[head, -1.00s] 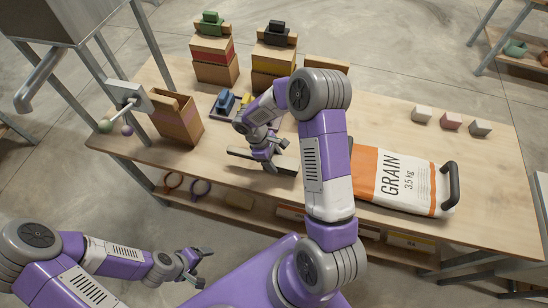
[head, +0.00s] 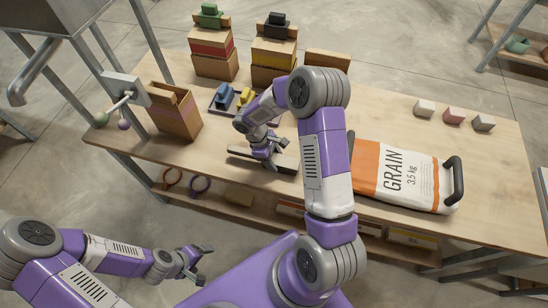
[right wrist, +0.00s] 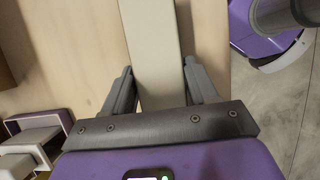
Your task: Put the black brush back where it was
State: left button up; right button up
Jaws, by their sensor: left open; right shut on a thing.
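My right gripper (head: 265,160) is shut on a long narrow bar (head: 285,164) with a pale top and a dark side, low at the table's front edge. In the right wrist view the bar (right wrist: 154,50) runs between the two fingers. I cannot tell whether this bar is the black brush, or whether it touches the table. A black block-shaped thing (head: 277,26) sits on top of the yellow-banded box stack (head: 273,56). My left gripper (head: 192,262) is open and empty, in front of the table and clear of it.
A green thing tops the red-banded stack (head: 212,49). Blue and yellow pieces lie on a dark tray (head: 216,106) behind my right gripper. A brown open box (head: 177,118) stands left, a grain sack (head: 400,175) right. Small blocks (head: 453,116) lie back right.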

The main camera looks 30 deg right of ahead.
jog(key=shift+f+b, duration=0.3)
jog(key=shift+f, duration=0.1)
jog(key=o, duration=1.3)
jog(key=p+v, duration=0.1)
jog(key=v, duration=0.6)
jog(key=shift+w+a+r, duration=0.1)
jog(key=shift+r, duration=0.2)
